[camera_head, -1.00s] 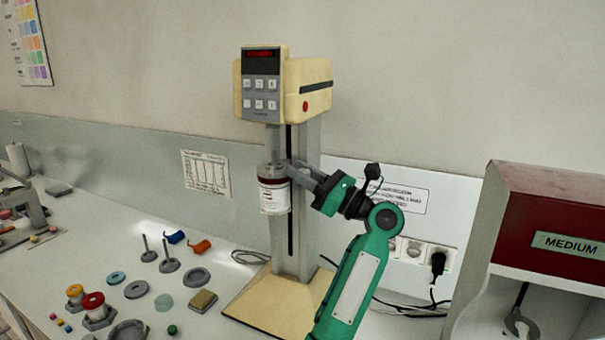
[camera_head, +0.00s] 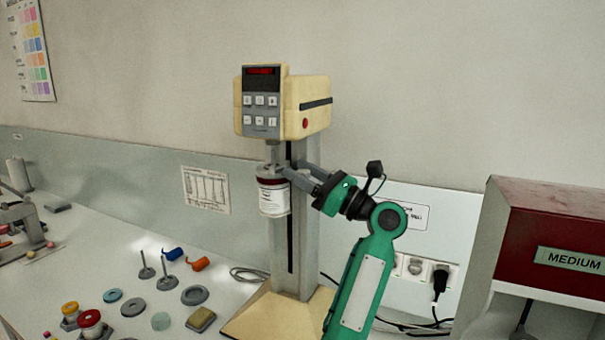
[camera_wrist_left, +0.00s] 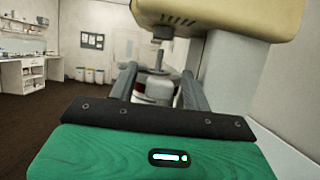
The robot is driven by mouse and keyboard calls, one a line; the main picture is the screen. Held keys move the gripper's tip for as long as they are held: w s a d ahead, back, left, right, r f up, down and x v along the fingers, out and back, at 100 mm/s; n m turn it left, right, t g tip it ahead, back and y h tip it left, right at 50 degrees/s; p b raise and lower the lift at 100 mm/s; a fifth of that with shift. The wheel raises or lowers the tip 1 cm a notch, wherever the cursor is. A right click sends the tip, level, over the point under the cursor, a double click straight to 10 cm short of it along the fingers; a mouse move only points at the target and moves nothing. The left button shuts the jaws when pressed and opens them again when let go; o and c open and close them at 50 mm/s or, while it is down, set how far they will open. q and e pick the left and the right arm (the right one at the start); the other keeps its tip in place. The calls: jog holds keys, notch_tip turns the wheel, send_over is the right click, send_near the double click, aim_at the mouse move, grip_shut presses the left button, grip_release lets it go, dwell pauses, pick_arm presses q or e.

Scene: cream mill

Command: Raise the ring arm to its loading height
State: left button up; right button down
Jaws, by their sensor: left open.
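The cream mill (camera_head: 310,95) stands upright, with a lit red display and a grey column with a dark slot. A jar with a white label and dark red band (camera_head: 273,198) hangs at the column, below the mill's head; it also shows in the wrist view (camera_wrist_left: 152,90). The ring arm itself is largely hidden behind the jar and fingers. My left gripper (camera_head: 296,172) comes from the right with its fingers at jar-top height. In the wrist view its open fingers (camera_wrist_left: 159,72) flank the jar and grey stem; contact cannot be told. My right gripper is out of view.
A red-topped machine marked MEDIUM (camera_head: 550,235) stands at the right. Power sockets with a black plug (camera_head: 439,278) and cables lie behind my arm. Rings, orange and blue pieces (camera_head: 200,264) and pegs lie on the white bench left of the mill's base (camera_head: 262,318).

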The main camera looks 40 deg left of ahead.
pick_arm(q)
jog(key=shift+w+d+f, duration=0.15)
jog(key=shift+d+f, duration=0.1)
jog(key=shift+d, duration=0.05)
jog(key=b+v, duration=0.5)
jog(key=v, duration=0.8)
jog(key=shift+r, duration=0.2)
